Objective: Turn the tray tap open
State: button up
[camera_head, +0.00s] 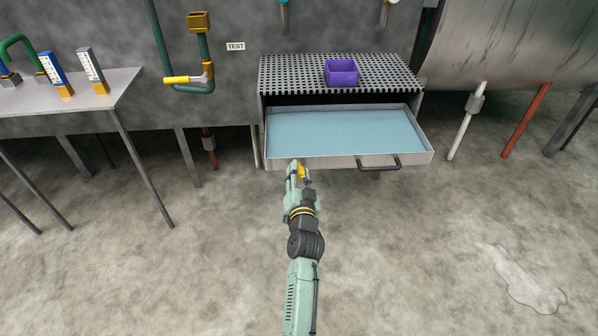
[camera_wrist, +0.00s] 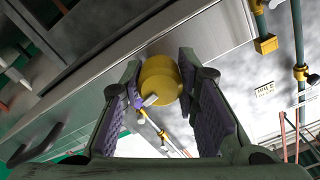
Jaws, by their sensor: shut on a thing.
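The pulled-out tray (camera_head: 408,157) is a shallow metal drawer with pale blue liquid across its bottom. The tray tap (camera_head: 301,171) is a small yellow fitting low on the left part of the tray's front. In the wrist view the tap (camera_wrist: 160,78) is a round yellow knob with a pale lever-like piece below it. My gripper (camera_head: 298,172) is at the tray's front left, with the tap between its fingers. In the wrist view the two padded fingers of my gripper (camera_wrist: 160,100) stand on either side of the knob, shut on it. The exact finger contact is partly hidden.
A black handle (camera_head: 379,163) sits on the tray front, right of the tap. A perforated shelf (camera_head: 300,75) with a purple bin (camera_head: 341,72) is above. A yellow-handled pipe valve (camera_head: 185,79) is on the wall. A table (camera_head: 120,80) stands left. A puddle (camera_head: 525,280) lies on the otherwise open floor.

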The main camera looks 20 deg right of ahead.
jog(key=shift+m+p, duration=0.4)
jog(key=shift+m, duration=0.8)
jog(key=o, duration=1.2)
jog(key=shift+c, duration=0.2)
jog(key=v, duration=0.7)
jog(key=shift+s, duration=0.3)
jog(key=shift+a+r, duration=0.1)
